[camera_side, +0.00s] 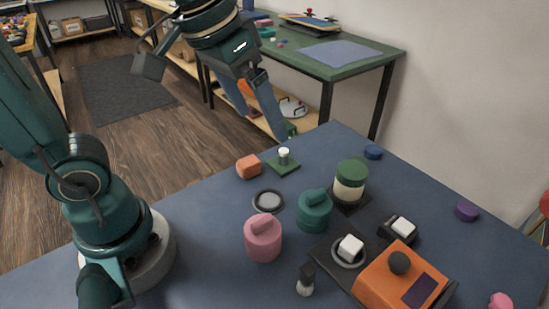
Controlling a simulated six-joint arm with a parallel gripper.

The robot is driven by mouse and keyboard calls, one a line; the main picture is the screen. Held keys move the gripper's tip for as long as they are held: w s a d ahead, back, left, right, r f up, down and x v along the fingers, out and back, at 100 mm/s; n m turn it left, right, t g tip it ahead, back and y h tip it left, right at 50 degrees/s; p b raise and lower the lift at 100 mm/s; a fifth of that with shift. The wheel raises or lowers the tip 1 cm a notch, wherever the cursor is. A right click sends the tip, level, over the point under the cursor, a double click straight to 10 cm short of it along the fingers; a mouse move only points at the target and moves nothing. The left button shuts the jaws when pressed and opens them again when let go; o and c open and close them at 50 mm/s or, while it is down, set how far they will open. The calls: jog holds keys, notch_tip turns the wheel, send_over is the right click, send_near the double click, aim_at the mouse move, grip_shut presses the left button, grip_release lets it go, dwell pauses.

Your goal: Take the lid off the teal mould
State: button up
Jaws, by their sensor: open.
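The teal mould (314,214) stands upright on the blue table, right of the middle of the picture. Its lid (315,195), with a raised grip on top, sits on it in the same teal. My gripper (266,122) is at the top of the picture, high above the far edge of the table, well clear of the mould. Its fingers are apart, with nothing visible between them.
A pink mould (263,242) stands close at the left and a green-topped cream jar (350,182) close behind at the right. A round grey-topped disc (268,201) lies to the left. An orange machine (402,278) is at the front right.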

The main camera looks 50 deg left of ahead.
aim_at(317, 193)
jog(key=w+d+f+g, duration=0.1)
jog(key=w+d+f, duration=0.1)
jog(key=f, duration=0.1)
jog(key=w+d+f+m+g, duration=0.1)
jog(key=w+d+f+g, duration=0.1)
jog(key=f, duration=0.2)
jog(key=w+d+f+g, duration=0.1)
jog(key=w+d+f, duration=0.1)
jog(key=w+f, duration=0.1)
jog(key=shift+w+d+f+m, duration=0.1)
jog(key=shift+d+f+m, duration=0.2)
jog(key=shift+f, duration=2.55)
jog(key=shift+c, duration=0.3)
jog(key=c, duration=1.3)
jog(key=shift+o, duration=0.2)
jog(key=shift+r, duration=0.1)
